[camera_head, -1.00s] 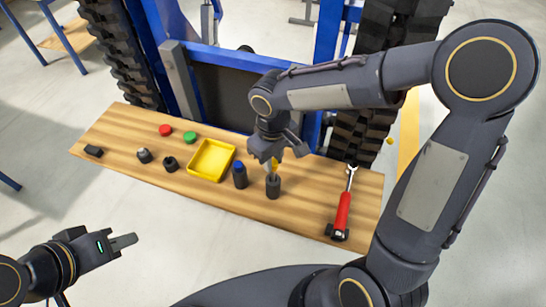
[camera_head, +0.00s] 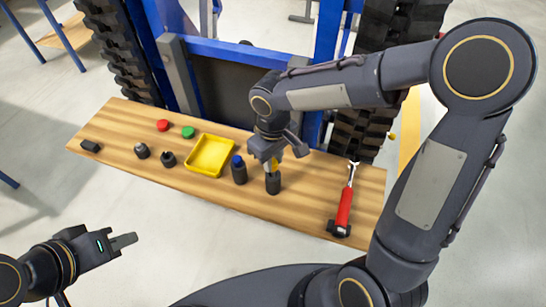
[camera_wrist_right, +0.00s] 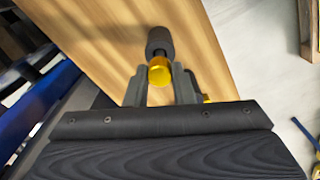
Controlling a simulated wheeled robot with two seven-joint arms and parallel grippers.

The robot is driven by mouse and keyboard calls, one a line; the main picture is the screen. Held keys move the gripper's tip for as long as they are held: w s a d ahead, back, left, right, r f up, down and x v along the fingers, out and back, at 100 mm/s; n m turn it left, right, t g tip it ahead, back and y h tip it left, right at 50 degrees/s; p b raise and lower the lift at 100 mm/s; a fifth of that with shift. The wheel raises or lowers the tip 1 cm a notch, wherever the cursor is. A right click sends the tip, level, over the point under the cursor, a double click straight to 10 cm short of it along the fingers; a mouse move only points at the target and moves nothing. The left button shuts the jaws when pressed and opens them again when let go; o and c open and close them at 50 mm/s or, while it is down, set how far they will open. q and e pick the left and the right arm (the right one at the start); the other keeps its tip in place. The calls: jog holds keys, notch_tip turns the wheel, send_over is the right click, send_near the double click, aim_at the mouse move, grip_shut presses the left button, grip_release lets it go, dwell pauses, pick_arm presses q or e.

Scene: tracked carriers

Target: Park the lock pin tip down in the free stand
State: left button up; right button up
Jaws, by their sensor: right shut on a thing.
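The lock pin with its yellow head (camera_wrist_right: 159,72) is between the fingers of my right gripper (camera_wrist_right: 159,86), which is shut on it. In the head view the right gripper (camera_head: 272,160) is directly above a dark cylindrical stand (camera_head: 273,184). The pin points down at this stand, and its lower end looks to be at or inside the stand's top; how deep is hidden. The stand also shows just beyond the yellow head in the right wrist view (camera_wrist_right: 158,38). My left gripper (camera_head: 124,241) is empty, off the bench's front left; its finger gap is unclear.
On the wooden bench (camera_head: 300,205) are a blue-topped dark cylinder (camera_head: 239,170) close left of the stand, a yellow tray (camera_head: 210,157), red (camera_head: 163,125) and green (camera_head: 188,132) caps, small dark parts, and a red-handled wrench (camera_head: 344,207) at right. A blue-framed tracked machine stands behind.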

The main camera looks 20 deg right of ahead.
jog(key=shift+f+b, duration=1.35)
jog(key=shift+f, duration=0.3)
jog(key=o, duration=1)
jog(key=shift+o, duration=0.2)
jog(key=shift+r, duration=0.1)
notch_tip(320, 180, up, 8)
jog(key=shift+f, duration=0.15)
jog(key=s+d+r+m+t+y, duration=0.1)
jog(key=s+d+m+t+y, duration=0.1)
jog(key=s, duration=0.6)
jog(key=s+d+m+t+y, duration=0.1)
jog(key=s+d+m+t, duration=0.2)
jog(key=s+d+m, duration=0.2)
jog(key=s+d, duration=0.2)
jog(key=s, duration=0.1)
jog(key=shift+s+r+m+t+y, duration=0.15)
jog(key=shift+r+m+t+y, duration=0.15)
jog(key=shift+r+y, duration=0.1)
